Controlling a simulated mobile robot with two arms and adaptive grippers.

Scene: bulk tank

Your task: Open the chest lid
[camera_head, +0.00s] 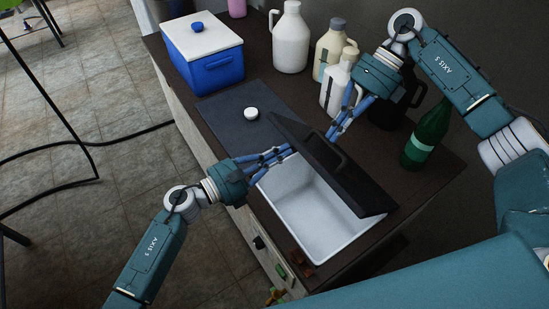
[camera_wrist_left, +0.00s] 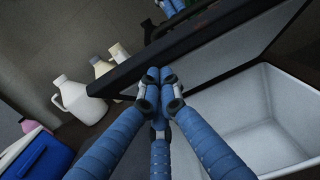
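The chest is a white-lined tank (camera_head: 300,212) set in the dark counter. Its dark lid (camera_head: 365,188) is raised and tilted up along the right side, so the empty white inside shows. The lid has a black handle (camera_head: 341,163) on its outer face. My left gripper (camera_head: 287,151) is over the tank's far end, its fingers together at the lid's edge. In the left wrist view the fingertips (camera_wrist_left: 160,80) meet beside the lid (camera_wrist_left: 205,42), with nothing clearly between them. My right gripper (camera_head: 333,137) is behind the lid near its far end; its grip is unclear.
A flat dark panel (camera_head: 225,122) with a white knob (camera_head: 251,113) lies beyond the tank. A blue cooler (camera_head: 220,74) stands farther back. White jugs (camera_head: 291,40), a beige jug (camera_head: 327,53) and a green bottle (camera_head: 427,135) stand along the right side. Floor at left is mostly open, with a black cable.

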